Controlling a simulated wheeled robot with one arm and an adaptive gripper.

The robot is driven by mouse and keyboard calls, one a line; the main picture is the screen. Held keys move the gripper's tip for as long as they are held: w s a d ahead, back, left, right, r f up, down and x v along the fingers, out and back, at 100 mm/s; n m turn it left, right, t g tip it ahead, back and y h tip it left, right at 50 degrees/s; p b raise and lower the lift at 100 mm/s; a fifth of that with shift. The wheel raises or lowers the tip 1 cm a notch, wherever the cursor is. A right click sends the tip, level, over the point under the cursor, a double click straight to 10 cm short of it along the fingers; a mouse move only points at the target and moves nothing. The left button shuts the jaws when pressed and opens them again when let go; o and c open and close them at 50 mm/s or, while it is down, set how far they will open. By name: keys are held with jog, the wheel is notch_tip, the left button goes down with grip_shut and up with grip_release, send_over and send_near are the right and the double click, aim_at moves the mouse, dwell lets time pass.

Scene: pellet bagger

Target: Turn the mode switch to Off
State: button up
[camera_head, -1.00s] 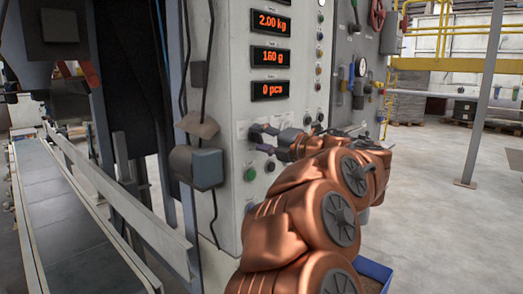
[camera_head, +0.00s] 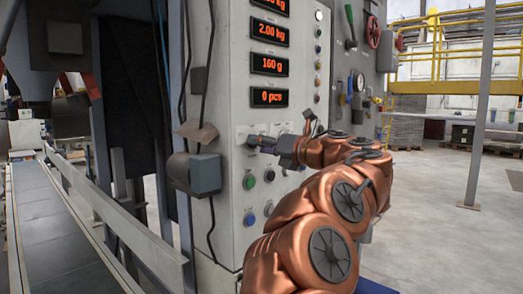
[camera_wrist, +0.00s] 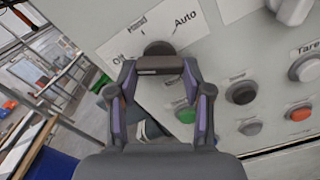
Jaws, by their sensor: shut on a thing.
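The mode switch (camera_wrist: 157,47) is a dark round knob on a white label plate in the wrist view. The label reads Off to its left, Hand above left and Auto to the upper right. My gripper (camera_wrist: 160,66) is shut on the switch, with one finger on each side of a dark bar in front of the knob. Which label the knob points at is hard to tell, as the fingers cover part of it. In the head view my gripper (camera_head: 262,143) reaches the panel from the right and hides most of the switch.
A grey box (camera_head: 205,172) sticks out left of the panel. A conveyor (camera_head: 50,225) runs at the left.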

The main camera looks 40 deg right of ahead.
dwell(0.4)
jog(key=o, duration=1.2)
jog(key=shift+c, duration=0.2)
jog(key=shift+s, duration=0.15)
jog(key=v, duration=1.1)
jog(key=shift+s+d, duration=0.2)
jog(key=shift+s, duration=0.2)
